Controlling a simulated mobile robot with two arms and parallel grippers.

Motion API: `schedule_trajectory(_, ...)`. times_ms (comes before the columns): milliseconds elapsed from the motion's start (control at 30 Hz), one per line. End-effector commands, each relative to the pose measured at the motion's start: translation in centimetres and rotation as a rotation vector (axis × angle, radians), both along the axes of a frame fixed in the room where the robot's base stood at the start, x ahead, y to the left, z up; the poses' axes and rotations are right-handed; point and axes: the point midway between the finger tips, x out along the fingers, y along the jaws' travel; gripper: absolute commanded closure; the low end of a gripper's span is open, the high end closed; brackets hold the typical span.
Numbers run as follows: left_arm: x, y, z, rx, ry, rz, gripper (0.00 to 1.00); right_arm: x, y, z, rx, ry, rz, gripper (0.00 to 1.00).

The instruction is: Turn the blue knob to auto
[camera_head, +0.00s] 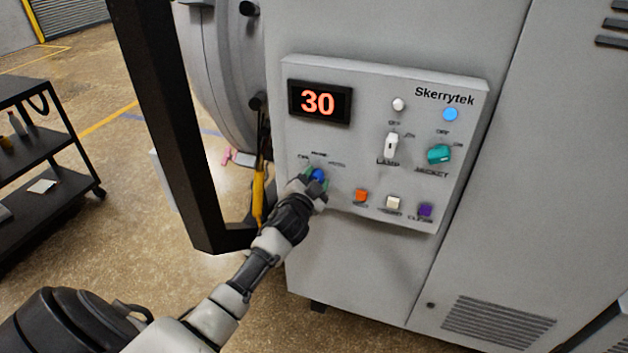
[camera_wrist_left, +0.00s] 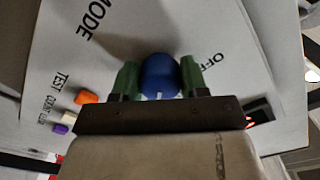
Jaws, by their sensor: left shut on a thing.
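The blue knob (camera_head: 319,175) is at the lower left of the grey control panel (camera_head: 375,75), below the display (camera_head: 319,102) that reads 30. My left gripper (camera_head: 316,182) is at the knob, shut on it. In the left wrist view the knob (camera_wrist_left: 160,76) sits between the two green fingertips, one on each side. The words MODE and OFF show around it there. My right gripper is not in view.
The panel also carries a white lamp switch (camera_head: 391,145), a teal knob (camera_head: 439,154), and orange (camera_head: 361,196), white (camera_head: 393,202) and purple (camera_head: 425,210) buttons. A black frame post (camera_head: 165,110) stands left of the panel. A dark cart (camera_head: 45,150) is at the far left.

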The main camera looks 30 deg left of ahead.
Motion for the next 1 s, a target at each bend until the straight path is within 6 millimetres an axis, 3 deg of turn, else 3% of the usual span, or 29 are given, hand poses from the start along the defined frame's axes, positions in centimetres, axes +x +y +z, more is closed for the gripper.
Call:
schedule_trajectory(133, 0.0, 0.0, -0.1, 0.004, 0.002, 0.000, 0.80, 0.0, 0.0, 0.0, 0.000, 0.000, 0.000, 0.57)
schedule_trajectory(167, 0.0, 0.0, -0.1, 0.004, 0.002, 0.000, 0.52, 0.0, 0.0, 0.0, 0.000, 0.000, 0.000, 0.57)
schedule_trajectory(300, 0.0, 0.0, -0.1, 0.003, 0.002, 0.000, 0.31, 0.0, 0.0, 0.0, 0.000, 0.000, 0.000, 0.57)
schedule_trajectory(667, -0.5, -0.1, -0.2, 0.002, 0.002, 0.000, 0.31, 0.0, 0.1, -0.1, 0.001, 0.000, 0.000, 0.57)
schedule_trajectory(1000, -6.0, -1.4, -0.4, 0.001, 0.003, -0.002, 0.31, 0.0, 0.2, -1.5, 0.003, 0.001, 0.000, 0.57)
